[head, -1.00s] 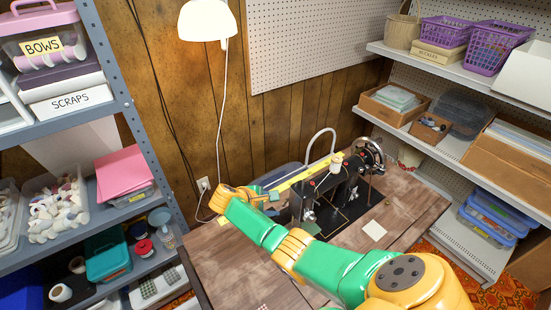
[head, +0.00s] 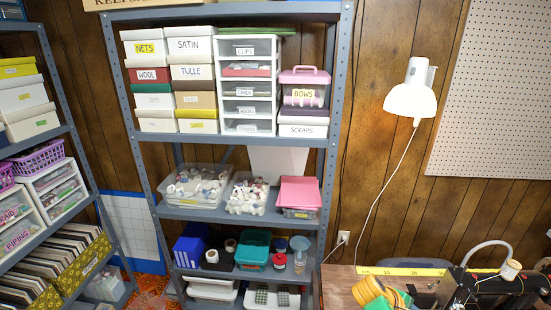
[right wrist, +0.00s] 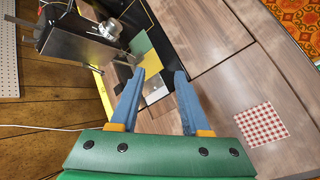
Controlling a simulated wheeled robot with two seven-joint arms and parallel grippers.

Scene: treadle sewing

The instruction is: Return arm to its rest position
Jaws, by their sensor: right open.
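My right arm (head: 372,293) shows at the bottom right of the head view, in front of the sewing machine; its fingertips cannot be made out there. In the right wrist view my right gripper (right wrist: 160,76) is open, with its two blue fingers apart and nothing between them. It is over the wooden table, beside the black sewing machine (right wrist: 82,58). The machine also shows in the head view (head: 490,288), cut off by the lower edge. My left gripper is not in view.
A red checked cloth square (right wrist: 262,124) lies on the wooden table (right wrist: 205,90). A green and yellow patch (right wrist: 150,56) lies by the machine. A metal shelf unit (head: 230,210) with boxes stands left of the table. A white lamp (head: 411,92) hangs above.

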